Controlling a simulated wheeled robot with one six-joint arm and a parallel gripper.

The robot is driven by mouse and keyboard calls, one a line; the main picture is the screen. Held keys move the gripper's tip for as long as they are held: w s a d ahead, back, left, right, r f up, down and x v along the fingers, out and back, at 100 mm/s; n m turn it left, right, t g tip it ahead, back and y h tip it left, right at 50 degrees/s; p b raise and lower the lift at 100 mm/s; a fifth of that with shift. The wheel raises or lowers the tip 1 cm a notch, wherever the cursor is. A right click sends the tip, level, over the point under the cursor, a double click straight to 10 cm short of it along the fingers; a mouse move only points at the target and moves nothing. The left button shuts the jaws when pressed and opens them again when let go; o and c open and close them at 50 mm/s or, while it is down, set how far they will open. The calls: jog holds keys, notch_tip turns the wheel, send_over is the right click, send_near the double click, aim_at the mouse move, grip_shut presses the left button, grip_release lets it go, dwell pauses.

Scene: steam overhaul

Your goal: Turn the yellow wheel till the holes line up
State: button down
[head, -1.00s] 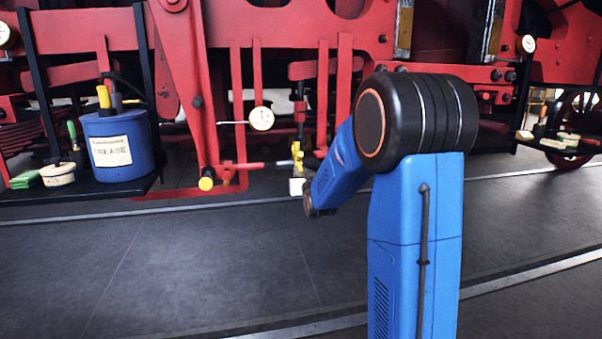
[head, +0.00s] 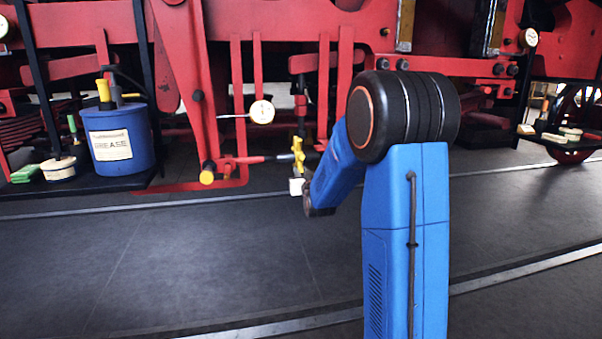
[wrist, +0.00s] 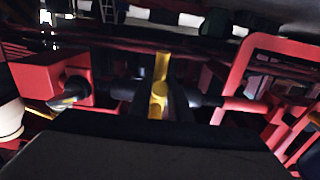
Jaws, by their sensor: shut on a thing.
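The yellow wheel (head: 298,150) sits on a thin horizontal rod under the red frame, just right of a red rod end (head: 250,160). In the wrist view the yellow wheel (wrist: 160,72) shows as a narrow upright yellow bar in the middle, on a dark shaft. My gripper (wrist: 158,98) has its dark fingers on either side of this yellow part and is shut on it. In the head view my blue arm reaches down-left to the wheel. A yellow-capped pin (head: 207,174) sits at the left end of the linkage. The holes cannot be made out.
A blue grease bucket (head: 121,140) stands on a dark shelf at left, with a white tub (head: 58,168) and green sponge (head: 26,173). A round dial gauge (head: 262,112) hangs above the linkage. Red bars hang close around the wheel. The floor in front is clear.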

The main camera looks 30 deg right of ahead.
jog(key=shift+w+d+f, duration=0.1)
jog(key=shift+w+f, duration=0.1)
jog(key=shift+f, duration=0.1)
jog(key=shift+f, duration=0.15)
jog(key=shift+w+f, duration=0.1)
jog(key=shift+w, duration=0.05)
jog(key=c, duration=1.6)
grip_release()
jog(key=shift+v, duration=3)
